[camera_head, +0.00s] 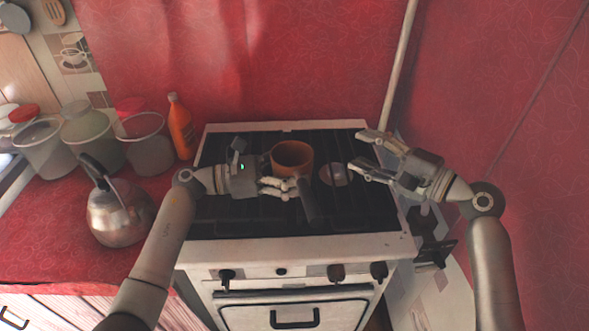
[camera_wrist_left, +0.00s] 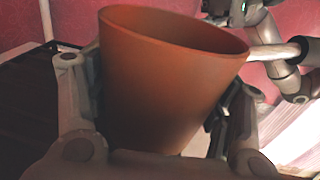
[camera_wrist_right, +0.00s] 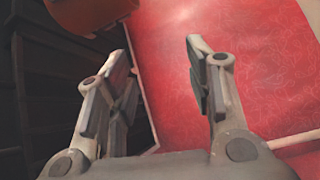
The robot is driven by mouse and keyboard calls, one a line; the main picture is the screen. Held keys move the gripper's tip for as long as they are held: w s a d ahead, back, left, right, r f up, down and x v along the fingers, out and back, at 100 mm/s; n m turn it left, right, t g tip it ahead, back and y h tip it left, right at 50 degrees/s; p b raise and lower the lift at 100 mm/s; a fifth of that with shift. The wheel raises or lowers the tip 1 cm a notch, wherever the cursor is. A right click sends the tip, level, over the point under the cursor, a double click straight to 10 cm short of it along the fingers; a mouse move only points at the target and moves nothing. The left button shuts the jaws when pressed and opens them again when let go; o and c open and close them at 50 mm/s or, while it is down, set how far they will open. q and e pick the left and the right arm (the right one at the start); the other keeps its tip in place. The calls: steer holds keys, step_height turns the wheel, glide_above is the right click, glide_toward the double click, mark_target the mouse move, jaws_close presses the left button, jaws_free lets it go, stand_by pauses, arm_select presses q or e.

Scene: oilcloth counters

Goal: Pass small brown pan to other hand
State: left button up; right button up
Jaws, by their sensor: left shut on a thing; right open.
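The small brown pan (camera_head: 291,155) is an orange-brown, deep pot with a dark handle (camera_head: 307,199) pointing toward the front. My left gripper (camera_head: 278,176) is shut on it, above the stove. In the left wrist view the pan (camera_wrist_left: 165,85) fills the space between the two fingers (camera_wrist_left: 160,120). My right gripper (camera_head: 362,155) is open and empty, to the right of the pan and apart from it. In the right wrist view its fingers (camera_wrist_right: 165,80) are spread with nothing between them, and part of the pan (camera_wrist_right: 88,12) shows at the top left.
The white stove (camera_head: 300,247) has a dark grate below the pan. A kettle (camera_head: 120,213), several jars (camera_head: 148,150) and an orange bottle (camera_head: 181,130) stand on the red counter at left. A pale pipe (camera_head: 401,62) runs up the red wall behind my right gripper.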

arm_select(q)
steer(key=shift+r, duration=0.15)
arm_select(e)
steer(key=s+a+f+n+g+y, duration=0.2)
steer(key=s+f+n+g, duration=0.5)
steer(key=s+f, duration=1.15)
steer(key=s+d+f+m+g+h, duration=0.1)
steer(key=s+f+h, duration=0.2)
steer(key=f, duration=0.8)
steer(key=s+d+f+h, duration=0.1)
steer(key=s+f+h, duration=0.1)
steer(key=f, duration=0.9)
steer(key=s+f+m+g+h, duration=0.1)
steer(key=s+f+h, duration=0.2)
steer(key=f, duration=0.8)
steer(key=s+d+f+n+g+h, duration=0.1)
steer(key=s+d+f+n+h, duration=0.2)
steer(key=s+f, duration=0.5)
steer(key=s+d+f+n+h, duration=0.4)
steer(key=s+f, duration=0.5)
steer(key=s, duration=0.5)
steer(key=shift+s+d+f+n+g, duration=0.3)
steer(key=shift+n+g, duration=0.1)
steer(key=shift+n, duration=0.6)
